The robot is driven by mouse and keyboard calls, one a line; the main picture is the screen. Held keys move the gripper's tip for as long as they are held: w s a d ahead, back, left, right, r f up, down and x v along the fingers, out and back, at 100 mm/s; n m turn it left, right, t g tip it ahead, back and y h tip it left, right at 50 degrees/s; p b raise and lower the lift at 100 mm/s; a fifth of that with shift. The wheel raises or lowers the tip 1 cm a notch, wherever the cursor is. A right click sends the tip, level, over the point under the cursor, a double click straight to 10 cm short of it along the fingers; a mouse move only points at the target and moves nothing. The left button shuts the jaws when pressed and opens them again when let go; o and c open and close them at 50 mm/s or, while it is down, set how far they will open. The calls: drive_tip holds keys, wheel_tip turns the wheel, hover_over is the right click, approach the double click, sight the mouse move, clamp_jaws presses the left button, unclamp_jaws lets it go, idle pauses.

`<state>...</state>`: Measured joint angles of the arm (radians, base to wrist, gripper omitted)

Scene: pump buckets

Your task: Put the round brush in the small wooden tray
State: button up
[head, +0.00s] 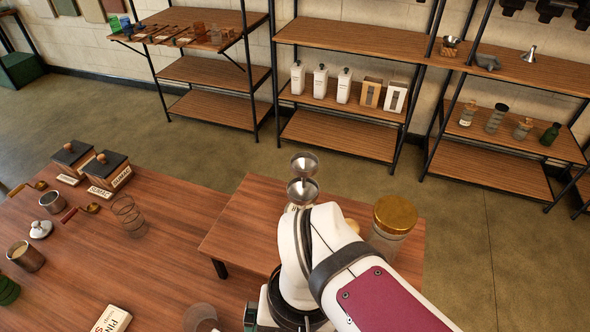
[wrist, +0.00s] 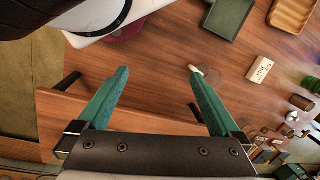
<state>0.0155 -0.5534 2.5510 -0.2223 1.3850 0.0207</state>
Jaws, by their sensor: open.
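The small wooden tray (wrist: 273,14) lies at the top right of the wrist view, partly cut off by the edge, with grooves across its inside. My gripper (wrist: 157,71) is open, with two green fingers spread wide and nothing between them but the wooden table beyond. A small pale piece (wrist: 196,69) shows at the tip of the right finger, which covers part of it; I cannot tell what it is. I cannot pick out the round brush for certain in either view. In the head view my arm hides the gripper.
A dark green tray (wrist: 246,8) lies left of the wooden tray. A labelled box (wrist: 260,69) stands below it, also seen in the head view (head: 111,319). Metal funnels (head: 303,190) and a gold-lidded jar (head: 395,215) stand by my arm.

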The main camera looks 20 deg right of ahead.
drive_tip(key=w+d+r+m+h, duration=0.1)
drive_tip(key=w+d+r+m, duration=0.5)
drive_tip(key=d, duration=0.3)
drive_tip(key=w+d+r+m+h, duration=0.1)
drive_tip(key=w+d+r+m, duration=0.5)
drive_tip(key=d, duration=0.3)
drive_tip(key=f, duration=1.5)
drive_tip(key=shift+w+a+f, duration=0.15)
drive_tip(key=shift+a+f, duration=0.1)
drive_tip(key=shift+f, duration=0.1)
